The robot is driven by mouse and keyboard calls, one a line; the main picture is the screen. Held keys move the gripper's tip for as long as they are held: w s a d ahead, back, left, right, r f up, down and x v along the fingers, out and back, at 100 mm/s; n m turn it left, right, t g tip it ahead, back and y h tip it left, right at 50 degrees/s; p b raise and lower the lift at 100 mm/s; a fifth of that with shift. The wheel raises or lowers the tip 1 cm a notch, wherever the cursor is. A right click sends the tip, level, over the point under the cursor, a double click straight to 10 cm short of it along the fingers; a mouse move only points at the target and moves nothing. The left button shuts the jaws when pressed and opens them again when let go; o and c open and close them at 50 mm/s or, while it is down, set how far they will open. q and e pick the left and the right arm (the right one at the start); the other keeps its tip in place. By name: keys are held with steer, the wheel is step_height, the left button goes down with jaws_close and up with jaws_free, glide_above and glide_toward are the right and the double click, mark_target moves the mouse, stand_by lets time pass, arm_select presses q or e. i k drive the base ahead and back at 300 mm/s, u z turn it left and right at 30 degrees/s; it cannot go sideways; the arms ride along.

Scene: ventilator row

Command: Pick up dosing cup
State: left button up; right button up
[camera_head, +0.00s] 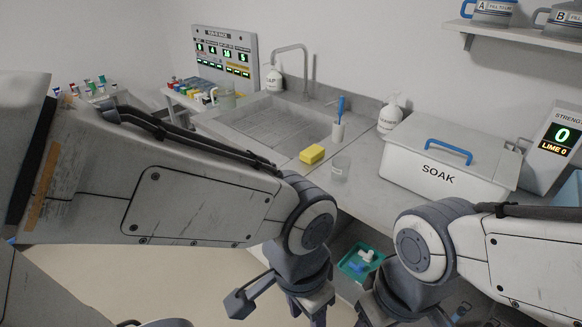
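A small clear cup (341,167), which looks like the dosing cup, stands upright on the grey counter (372,205), just right of a yellow sponge (312,154). My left gripper (306,308) hangs in front of the counter, lower in the picture than the cup and apart from it. Its fingertips are cut off by the bottom edge, so its opening cannot be told. My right gripper (385,308) is at the bottom edge, right of the left one, partly hidden by its own wrist. Its fingers are not clear. Nothing touches the cup.
A grey holder (338,131) with a blue-handled tool stands behind the cup. A white SOAK box (440,170) with a blue handle is to the right. A pump bottle (391,115) and sink (265,120) are behind. A green tray (360,263) with white and blue pieces is low between my arms.

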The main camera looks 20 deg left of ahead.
mark_target(340, 170)
steer(key=z, duration=0.35)
steer(key=i, duration=1.05)
steer(key=u, duration=1.2)
